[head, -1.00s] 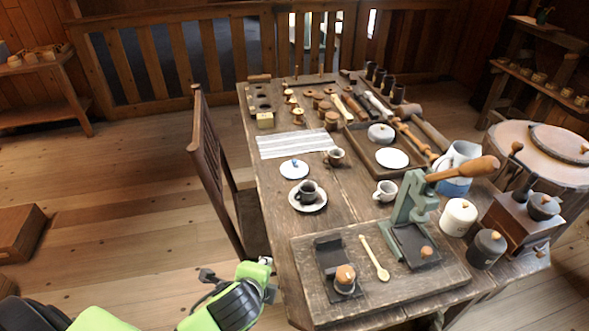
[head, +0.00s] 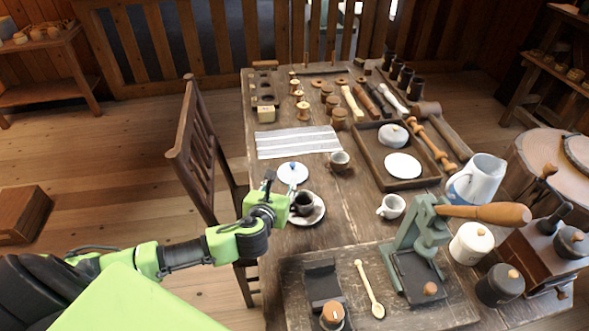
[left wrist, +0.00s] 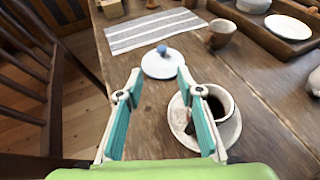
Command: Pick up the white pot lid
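The white pot lid (head: 293,173) is a flat round disc with a blue knob. It lies on the wooden table between the striped cloth and a cup on a saucer. It also shows whole in the left wrist view (left wrist: 162,65), just beyond my fingertips. My left gripper (head: 281,191) is over the table's left edge, on the near side of the lid. In the left wrist view its two fingers (left wrist: 157,78) are spread apart with nothing between them. My right gripper is in neither view.
A dark cup (head: 302,203) on a saucer (head: 317,215) is close beside my left gripper's right finger. A striped cloth (head: 298,142) lies behind the lid, and a brown cup (head: 340,160) stands right of it. A chair (head: 200,150) stands at the table's left side.

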